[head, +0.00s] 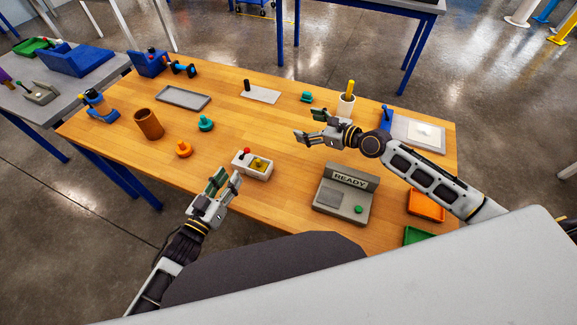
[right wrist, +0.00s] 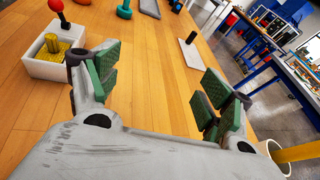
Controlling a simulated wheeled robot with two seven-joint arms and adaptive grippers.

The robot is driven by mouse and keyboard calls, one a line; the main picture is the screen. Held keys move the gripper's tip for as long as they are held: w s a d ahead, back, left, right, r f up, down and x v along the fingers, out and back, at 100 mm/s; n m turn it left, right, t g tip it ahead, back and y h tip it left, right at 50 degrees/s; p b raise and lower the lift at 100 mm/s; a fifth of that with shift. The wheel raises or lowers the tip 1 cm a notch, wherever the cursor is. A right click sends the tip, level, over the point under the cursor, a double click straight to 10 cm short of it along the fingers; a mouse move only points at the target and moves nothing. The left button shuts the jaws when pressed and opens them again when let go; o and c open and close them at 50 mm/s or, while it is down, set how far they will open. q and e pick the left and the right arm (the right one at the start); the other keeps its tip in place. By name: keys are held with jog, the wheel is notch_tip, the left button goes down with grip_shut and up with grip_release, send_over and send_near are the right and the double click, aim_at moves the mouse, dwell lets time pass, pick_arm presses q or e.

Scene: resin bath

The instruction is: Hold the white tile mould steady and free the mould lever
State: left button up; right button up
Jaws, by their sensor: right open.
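The white tile mould (head: 259,174) is a small box near the table's front middle, with a yellow piece (head: 259,164) inside. Its mould lever (head: 246,151) has a red knob and stands up at the left end. In the right wrist view the mould (right wrist: 55,69) and red-knobbed lever (right wrist: 57,7) are at the upper left. My left gripper (head: 226,178) is open and empty, just left of the mould and apart from it. My right gripper (head: 304,125) is open and empty, behind and right of the mould; its green-padded fingers also show in the right wrist view (right wrist: 160,80).
A grey READY console (head: 343,193) stands right of the mould. An orange knob-like piece (head: 183,149) and a teal one (head: 205,123) lie to its left. A white cup (head: 345,106) stands behind my right gripper. Bare wood surrounds the mould.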

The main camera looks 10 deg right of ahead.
aim_at(254, 164)
jog(key=s+a+f+g, duration=0.1)
jog(key=s+a, duration=0.2)
jog(key=s+a+f+g+y, duration=0.1)
jog(key=s+a+f, duration=0.1)
jog(key=s+a, duration=0.1)
jog(key=s+a+f+n+g, duration=0.1)
jog(key=s+a, duration=0.2)
jog(key=s, duration=0.1)
jog(key=shift+s+a+f+y, duration=0.1)
jog(key=shift+a+f+y, duration=0.05)
jog(key=shift+f+y, duration=0.15)
jog(key=shift+s+f, duration=0.25)
jog(key=shift+s, duration=0.1)
jog(key=shift+w+a, duration=0.1)
jog(key=shift+a, duration=0.1)
jog(key=shift+g, duration=0.3)
jog(key=shift+x, duration=6.8)
jog(key=shift+r, duration=0.1)
jog(key=shift+c, duration=0.4)
jog(key=c, duration=1.1)
jog(key=shift+c, duration=0.2)
